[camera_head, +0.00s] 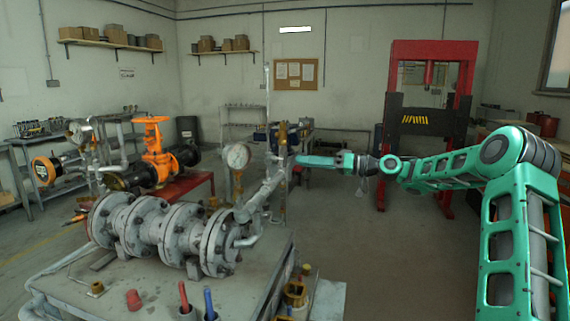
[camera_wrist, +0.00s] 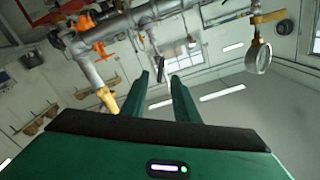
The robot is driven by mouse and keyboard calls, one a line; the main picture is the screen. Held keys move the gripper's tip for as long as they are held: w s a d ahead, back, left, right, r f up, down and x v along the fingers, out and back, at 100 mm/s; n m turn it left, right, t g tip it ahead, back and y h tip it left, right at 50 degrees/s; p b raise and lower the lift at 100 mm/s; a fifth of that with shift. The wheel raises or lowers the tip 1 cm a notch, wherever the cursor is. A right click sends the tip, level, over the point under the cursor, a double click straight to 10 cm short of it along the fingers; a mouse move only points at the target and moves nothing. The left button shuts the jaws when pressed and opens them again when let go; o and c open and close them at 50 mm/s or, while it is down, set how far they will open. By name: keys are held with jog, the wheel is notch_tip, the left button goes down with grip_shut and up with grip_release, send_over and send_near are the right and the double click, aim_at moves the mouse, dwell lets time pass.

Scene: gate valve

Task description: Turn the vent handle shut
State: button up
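My gripper (camera_head: 298,160) reaches in from the right, level, with its fingertips close to the upright vent pipe (camera_head: 283,185) with brass fittings (camera_head: 282,133). In the wrist view my gripper (camera_wrist: 162,80) has its two green fingers apart. A narrow dark bar (camera_wrist: 160,68), possibly the vent handle, shows in line with the gap between the tips. I cannot tell whether it lies between them or beyond, and I see no clear contact. In the head view the handle cannot be made out clearly beside the fingertips. A yellow-brass fitting (camera_wrist: 107,99) is left of the fingers.
A pressure gauge (camera_head: 237,156) stands left of the vent pipe; this gauge (camera_wrist: 258,56) appears right of the fingers in the wrist view. Grey flanged pipework (camera_head: 160,228) lies on a bench. An orange handwheel valve (camera_head: 153,150) is behind. A red press (camera_head: 468,85) stands back right.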

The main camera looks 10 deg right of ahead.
aim_at(286, 161)
jog(key=x, duration=0.7)
jog(key=shift+w+a, duration=0.1)
jog(key=shift+a, duration=0.1)
grip_shut()
